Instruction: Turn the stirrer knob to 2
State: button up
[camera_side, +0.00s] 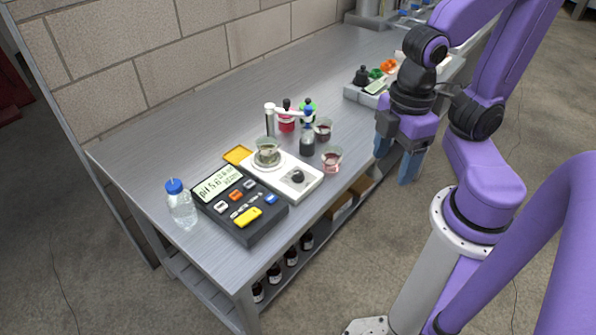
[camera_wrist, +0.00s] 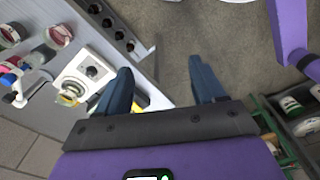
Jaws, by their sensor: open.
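The stirrer (camera_side: 283,179) is a white flat box on the metal bench, with a round dark knob (camera_side: 298,176) on its top. The stirrer also shows in the wrist view (camera_wrist: 72,70), left of my fingers, with its knob (camera_wrist: 92,72) in full view. The knob's scale is too small to read. A glass beaker (camera_side: 266,146) with greenish contents stands on the stirrer's plate. My gripper (camera_side: 397,165) is open and empty, past the bench's front edge, right of the knob and apart from it. In the wrist view its two blue fingers (camera_wrist: 160,68) point over the floor.
A dark pH meter (camera_side: 240,207) and a blue-capped bottle (camera_side: 181,205) stand left of the stirrer. Beakers of red liquid (camera_side: 332,158) and a dark bottle (camera_side: 307,142) stand close on its right. A grey tray (camera_side: 360,96) lies further back.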

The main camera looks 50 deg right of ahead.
jog(key=shift+m+h, duration=0.5)
jog(key=shift+h, duration=0.2)
jog(key=w+a, duration=0.1)
jog(key=w, duration=0.1)
jog(key=w+a, duration=0.1)
jog(key=w, duration=0.2)
jog(key=w+a+r, duration=0.1)
jog(key=w, duration=0.1)
jog(key=shift+w+a, duration=0.2)
jog(key=shift+w, duration=0.15)
jog(key=shift+c, duration=0.8)
jog(key=m+g+h, duration=0.2)
jog(key=m+g, duration=0.1)
send_over(298, 173)
jog(key=w+a, duration=0.5)
notch_tip(298, 173, down, 4)
jog(key=x, duration=1.6)
jog(key=shift+s+d+f, duration=0.2)
jog(key=shift+s, duration=0.15)
jog(key=shift+c, duration=0.3)
grip_shut()
